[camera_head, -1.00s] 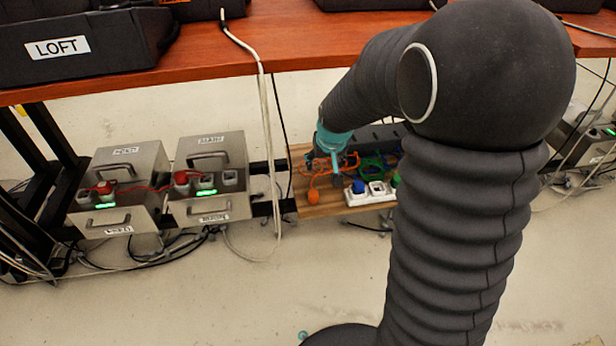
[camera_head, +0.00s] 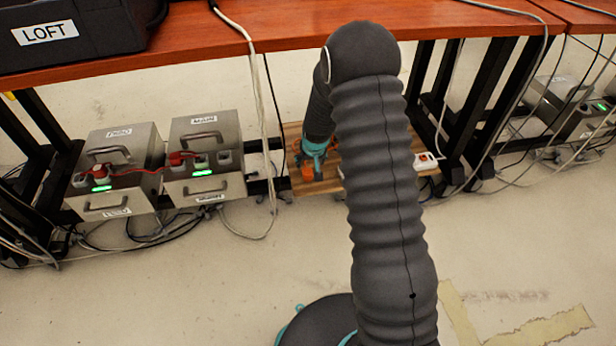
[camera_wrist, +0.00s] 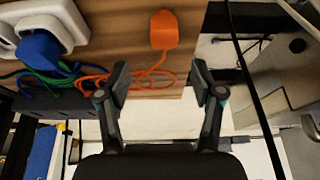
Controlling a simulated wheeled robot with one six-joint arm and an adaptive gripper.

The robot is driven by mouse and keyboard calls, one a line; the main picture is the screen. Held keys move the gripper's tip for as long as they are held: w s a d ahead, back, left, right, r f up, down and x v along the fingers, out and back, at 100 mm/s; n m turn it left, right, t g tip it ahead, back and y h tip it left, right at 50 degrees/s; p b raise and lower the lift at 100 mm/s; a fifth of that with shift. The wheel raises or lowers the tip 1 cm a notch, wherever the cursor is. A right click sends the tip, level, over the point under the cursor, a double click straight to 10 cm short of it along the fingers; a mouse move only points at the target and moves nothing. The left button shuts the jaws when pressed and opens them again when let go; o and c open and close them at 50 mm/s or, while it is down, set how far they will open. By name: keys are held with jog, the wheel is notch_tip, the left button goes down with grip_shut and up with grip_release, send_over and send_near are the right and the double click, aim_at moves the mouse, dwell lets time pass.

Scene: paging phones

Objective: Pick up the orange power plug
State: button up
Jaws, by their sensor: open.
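The orange power plug (camera_wrist: 164,30) lies on the wooden board (camera_wrist: 125,35) in the wrist view, with its orange cord looping to the left. In the head view the orange plug (camera_head: 307,172) shows small beside my gripper (camera_head: 313,155), partly hidden by my arm. My gripper (camera_wrist: 160,90) is open and empty in the wrist view. The plug appears above the gap between the fingertips in that picture, apart from both fingers. The orange cord shows close to the left fingertip; I cannot tell whether they touch.
A white power strip (camera_wrist: 50,20) holds a blue plug (camera_wrist: 38,50) left of the orange one, with green and blue cords beneath. Two metal boxes (camera_head: 110,165) with red plugs stand left of the board. The wooden table (camera_head: 150,55) overhangs behind. Open floor lies in front.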

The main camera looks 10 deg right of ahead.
aim_at(307, 172)
jog(key=shift+x, duration=1.2)
jog(key=f, duration=0.4)
jog(key=shift+w+a+f, duration=0.3)
jog(key=shift+w+f, duration=0.2)
jog(key=shift+f, duration=0.1)
jog(key=c, duration=1.3)
jog(key=shift+o, duration=0.2)
